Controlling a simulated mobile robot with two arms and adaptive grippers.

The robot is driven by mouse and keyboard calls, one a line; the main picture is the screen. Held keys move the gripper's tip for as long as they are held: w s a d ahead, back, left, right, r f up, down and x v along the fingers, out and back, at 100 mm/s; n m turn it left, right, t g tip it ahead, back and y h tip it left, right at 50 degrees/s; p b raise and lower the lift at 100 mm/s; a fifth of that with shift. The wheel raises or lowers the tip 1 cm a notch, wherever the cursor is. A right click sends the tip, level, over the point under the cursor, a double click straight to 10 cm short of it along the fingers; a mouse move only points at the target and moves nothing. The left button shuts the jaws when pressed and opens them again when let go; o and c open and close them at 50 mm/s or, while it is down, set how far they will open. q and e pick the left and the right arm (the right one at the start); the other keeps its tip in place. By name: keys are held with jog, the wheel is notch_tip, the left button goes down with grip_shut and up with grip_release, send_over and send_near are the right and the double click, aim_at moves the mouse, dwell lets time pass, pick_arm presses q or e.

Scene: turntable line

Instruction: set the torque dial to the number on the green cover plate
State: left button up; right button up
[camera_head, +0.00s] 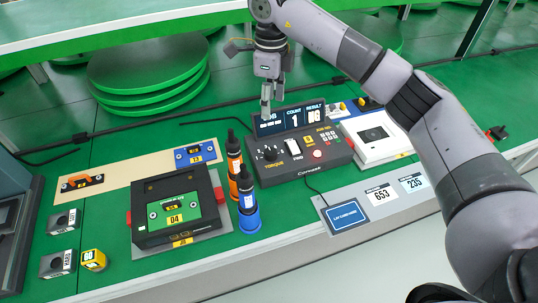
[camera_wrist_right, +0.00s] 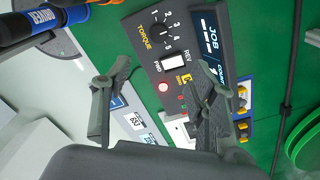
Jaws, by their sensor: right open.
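The green cover plate (camera_head: 176,214) lies in a black fixture at the left. A yellow label on it seems to read 04. The torque dial (camera_head: 270,153) is a black knob on the left of the dark controller box (camera_head: 312,160). In the right wrist view the dial (camera_wrist_right: 159,31) is ringed by white numbers, 1 to 5; where it points is too small to tell. My right gripper (camera_head: 272,100) is open and empty, above the back of the box by the display. Its open fingers (camera_wrist_right: 163,88) also show in the wrist view, apart from the dial. My left gripper is not in view.
The display (camera_head: 290,119) stands behind the box. An orange-black driver (camera_head: 233,152) and a blue one (camera_head: 248,201) stand upright left of the box. A white fixture (camera_head: 377,137) is at its right. A grey front rail carries cards 653 and 235.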

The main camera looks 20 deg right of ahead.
pick_arm(q)
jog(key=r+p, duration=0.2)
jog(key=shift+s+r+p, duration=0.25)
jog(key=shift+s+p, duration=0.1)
jog(key=shift+p, duration=0.05)
pick_arm(e)
send_near(270, 151)
notch_tip(270, 151, down, 9)
jog(key=shift+f, duration=0.1)
jog(key=shift+c, duration=0.2)
jog(key=c, duration=1.1)
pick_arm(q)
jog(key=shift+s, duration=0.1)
pick_arm(e)
jog(key=shift+c, duration=0.2)
